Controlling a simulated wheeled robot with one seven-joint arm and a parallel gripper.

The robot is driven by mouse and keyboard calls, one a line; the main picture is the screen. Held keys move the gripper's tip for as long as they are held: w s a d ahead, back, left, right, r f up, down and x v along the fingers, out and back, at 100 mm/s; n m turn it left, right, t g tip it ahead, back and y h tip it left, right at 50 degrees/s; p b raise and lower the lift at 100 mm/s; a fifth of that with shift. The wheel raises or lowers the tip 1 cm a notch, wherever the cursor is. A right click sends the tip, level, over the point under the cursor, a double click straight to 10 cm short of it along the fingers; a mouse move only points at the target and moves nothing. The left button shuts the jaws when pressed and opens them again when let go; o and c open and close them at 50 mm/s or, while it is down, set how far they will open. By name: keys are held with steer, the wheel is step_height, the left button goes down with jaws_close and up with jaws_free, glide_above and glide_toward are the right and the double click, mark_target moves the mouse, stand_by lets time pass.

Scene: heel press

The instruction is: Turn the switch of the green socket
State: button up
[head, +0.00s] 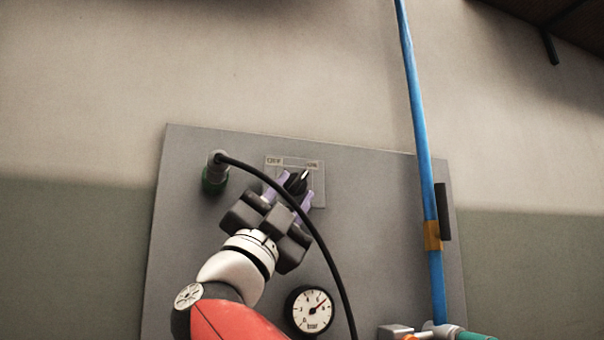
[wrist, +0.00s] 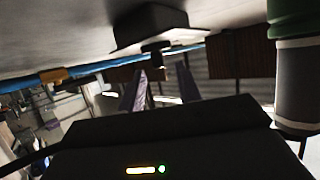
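The green socket (head: 213,184) is on the upper left of the grey panel, with a grey plug (head: 217,160) in it and a black cable. The socket also shows at the top right of the wrist view (wrist: 290,18). The switch (head: 297,183), a black knob on a pale plate, is to the right of the socket. My gripper (head: 294,190) is at the switch, its lavender fingers apart on either side of the knob. In the wrist view, a dark stub above the gap between the fingers looks like the knob. Contact cannot be told.
The black cable (head: 293,203) droops across in front of the switch area and my gripper. A round gauge (head: 311,311) is low on the panel (head: 380,230). A blue hose (head: 416,105) runs down the right side, near a valve with a white fitting (head: 440,329).

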mark_target(299, 181)
steer(key=shift+p+x, duration=0.7)
steer(key=shift+x, duration=1.65)
steer(key=shift+c, duration=0.3)
jaws_close()
